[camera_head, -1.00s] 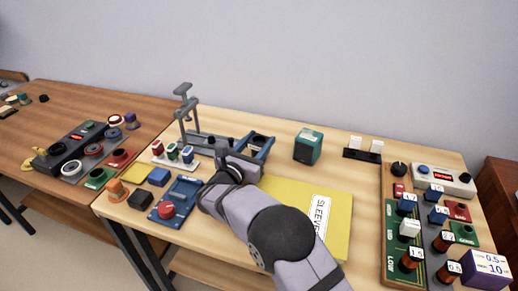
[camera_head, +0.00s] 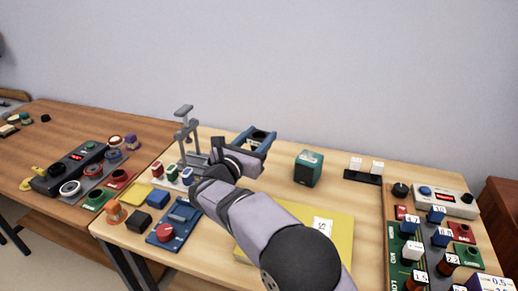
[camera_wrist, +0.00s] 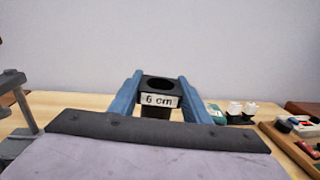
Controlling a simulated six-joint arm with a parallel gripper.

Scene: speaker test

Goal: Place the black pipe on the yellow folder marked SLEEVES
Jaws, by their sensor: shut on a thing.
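My gripper (camera_head: 257,138) has blue fingers and is shut on the black pipe (camera_wrist: 158,101). The pipe is a short hollow piece with a white "6 cm" label and an open round top. It is upright between the fingers in the wrist view. The gripper holds it above the back part of the table, right of the grey stand. The yellow folder (camera_head: 340,240) lies flat on the table, nearer the camera and right of the gripper.
The grey stand (camera_head: 187,130) rises left of the gripper. A dark teal box (camera_head: 308,168) stands behind the folder. A black rack with white blocks (camera_head: 362,177) is at the back right. Coloured pieces and a blue device (camera_head: 174,220) crowd the left front.

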